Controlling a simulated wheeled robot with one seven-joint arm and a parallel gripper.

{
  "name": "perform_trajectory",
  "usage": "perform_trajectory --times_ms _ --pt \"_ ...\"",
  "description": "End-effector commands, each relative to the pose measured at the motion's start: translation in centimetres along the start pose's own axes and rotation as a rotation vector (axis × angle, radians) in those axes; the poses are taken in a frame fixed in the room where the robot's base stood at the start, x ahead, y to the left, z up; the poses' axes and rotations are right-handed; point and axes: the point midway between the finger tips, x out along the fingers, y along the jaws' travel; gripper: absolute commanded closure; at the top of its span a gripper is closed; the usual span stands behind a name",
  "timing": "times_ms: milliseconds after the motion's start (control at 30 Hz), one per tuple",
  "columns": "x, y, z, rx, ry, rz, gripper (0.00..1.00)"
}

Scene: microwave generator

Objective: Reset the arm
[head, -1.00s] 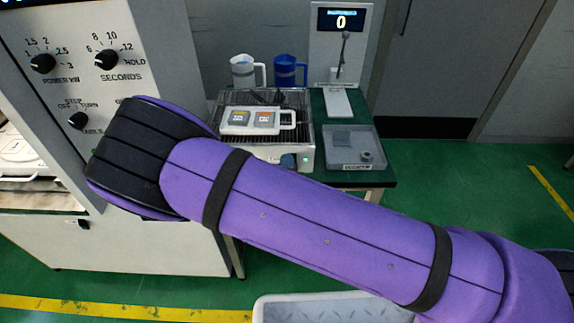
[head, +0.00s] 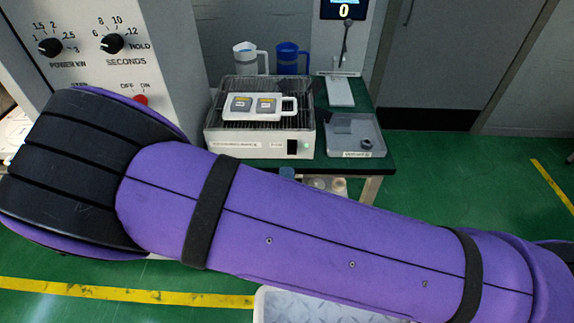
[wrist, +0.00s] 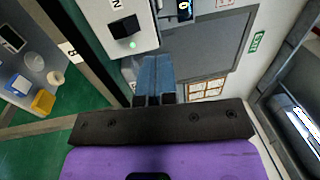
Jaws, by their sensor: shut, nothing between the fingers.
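My arm (head: 310,232), in a purple cover with black bands, stretches across the lower half of the head view from right to left. Its far end is out of sight there, so my gripper does not show in the head view. In the wrist view my gripper (wrist: 154,72) shows its two blue fingers side by side, pressed together with nothing between them. A white box with a green light (wrist: 130,35) is just beyond the fingertips, to the left; I cannot tell whether they touch.
A control panel (head: 95,50) with knobs and a red button stands at left, partly behind my arm. A bench (head: 384,166) carries a grilled unit (head: 238,146), a white tray (head: 285,104), a white jug (head: 246,57), a blue jug (head: 291,57) and a grey bin (head: 362,147). Green floor at right is clear.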

Motion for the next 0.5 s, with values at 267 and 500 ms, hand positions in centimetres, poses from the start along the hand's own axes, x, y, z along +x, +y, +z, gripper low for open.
perform_trajectory --times_ms 267,500 --pt "-1.19 -0.40 -0.03 -0.001 0.000 0.000 1.00" --pt "-1.16 -0.40 -0.03 -0.001 0.000 0.000 1.00"
